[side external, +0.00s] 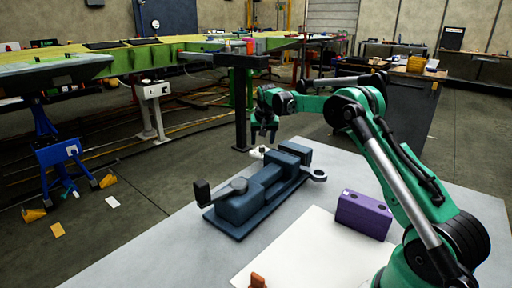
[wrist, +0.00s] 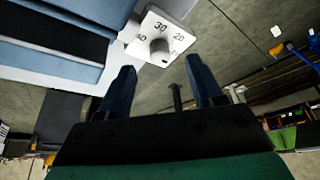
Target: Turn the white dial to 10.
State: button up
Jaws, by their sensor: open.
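The numbers 30, 20 and what looks like 40 are readable around the knob; I cannot tell where the knob points. In the side view the dial (side external: 257,153) is a small white piece beside the blue vise. My gripper (side external: 264,138) hangs just above it, pointing down. In the wrist view its two dark fingers (wrist: 160,65) are apart, with the knob between and beyond their tips, not gripped.
A blue vise (side external: 240,205) with a handle lies beside the dial on the grey table (side external: 150,258). A purple block (side external: 364,214) stands nearer, by a white sheet (side external: 300,255). An orange piece (side external: 258,281) is at the front edge. The green wing jig (side external: 190,62) stands behind.

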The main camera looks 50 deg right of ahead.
jog(key=shift+v, duration=1.4)
jog(key=shift+a+r, duration=0.3)
jog(key=shift+a, duration=0.05)
jog(key=s+a+r+n+t+y, duration=0.1)
jog(key=s+a+r+n, duration=0.25)
jog(key=a, duration=0.45)
jog(key=s+a+r+n+t, duration=0.1)
jog(key=s+a+r+n, duration=0.1)
jog(key=s+a+r, duration=0.35)
jog(key=s+a+f+n+t+y, duration=0.1)
jog(key=s+a+f+n, duration=0.1)
jog(key=s+a, duration=0.3)
jog(key=s+a+f+n+t+y, duration=0.1)
jog(key=s+a+f, duration=0.3)
jog(key=s+a, duration=0.1)
jog(key=shift+a+f+n, duration=0.3)
jog(key=shift+a+n, duration=0.05)
jog(key=shift+a, duration=0.2)
